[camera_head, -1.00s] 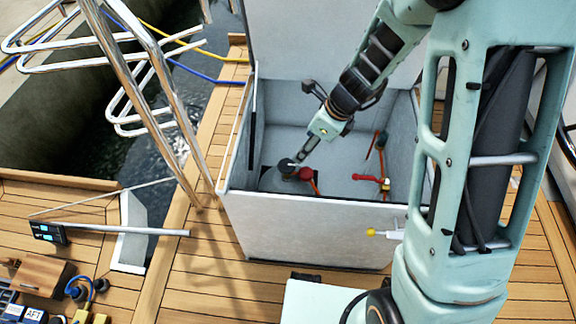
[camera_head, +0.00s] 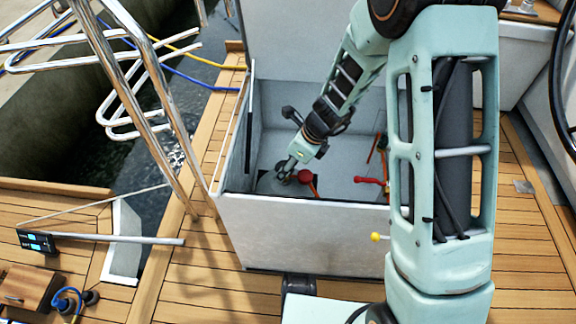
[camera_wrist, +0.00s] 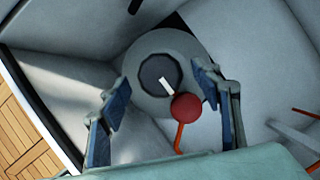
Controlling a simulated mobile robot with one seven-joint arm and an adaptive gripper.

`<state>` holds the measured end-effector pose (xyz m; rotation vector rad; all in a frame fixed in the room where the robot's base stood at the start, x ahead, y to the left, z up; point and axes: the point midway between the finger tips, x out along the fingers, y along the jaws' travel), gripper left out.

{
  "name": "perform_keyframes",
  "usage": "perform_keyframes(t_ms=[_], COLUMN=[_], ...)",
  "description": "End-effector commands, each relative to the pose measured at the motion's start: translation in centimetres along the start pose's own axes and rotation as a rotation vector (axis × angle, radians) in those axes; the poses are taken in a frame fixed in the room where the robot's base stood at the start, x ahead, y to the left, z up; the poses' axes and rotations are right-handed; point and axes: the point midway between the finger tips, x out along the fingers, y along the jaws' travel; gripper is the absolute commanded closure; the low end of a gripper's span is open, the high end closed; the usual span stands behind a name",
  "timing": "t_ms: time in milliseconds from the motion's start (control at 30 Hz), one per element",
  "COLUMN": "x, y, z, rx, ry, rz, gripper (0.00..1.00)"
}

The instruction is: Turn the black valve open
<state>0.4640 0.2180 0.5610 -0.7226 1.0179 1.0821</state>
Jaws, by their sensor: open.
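The black valve (camera_wrist: 152,72) is a round dark knob with a white pointer mark, on a grey round base, inside the open white locker (camera_head: 300,232). In the wrist view my gripper (camera_wrist: 162,92) is open, with one blue-padded finger on each side of the valve. I cannot tell whether the fingers touch it. A red ball-ended handle (camera_wrist: 186,107) sits just beside the knob, near the right finger. In the head view my gripper (camera_head: 285,172) is low in the locker and hides most of the valve; the red handle (camera_head: 307,177) shows to its right.
A second red valve handle (camera_head: 369,180) stands farther right in the locker. The locker walls surround my gripper. A steel rail (camera_head: 150,95) rises to the left. A yellow-tipped knob (camera_head: 376,237) sticks out near the locker's front right.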

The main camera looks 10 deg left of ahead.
Motion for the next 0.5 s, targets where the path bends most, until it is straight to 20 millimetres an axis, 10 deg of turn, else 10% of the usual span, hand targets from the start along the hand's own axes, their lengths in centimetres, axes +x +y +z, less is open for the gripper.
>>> perform_keyframes(t_ms=[200,500], x=[-0.03,-0.05], y=[0.0,-0.01], z=[0.03,0.01], rx=[0.0,0.0], ry=[0.0,0.0], rz=[0.0,0.0], gripper=[0.43,0.76])
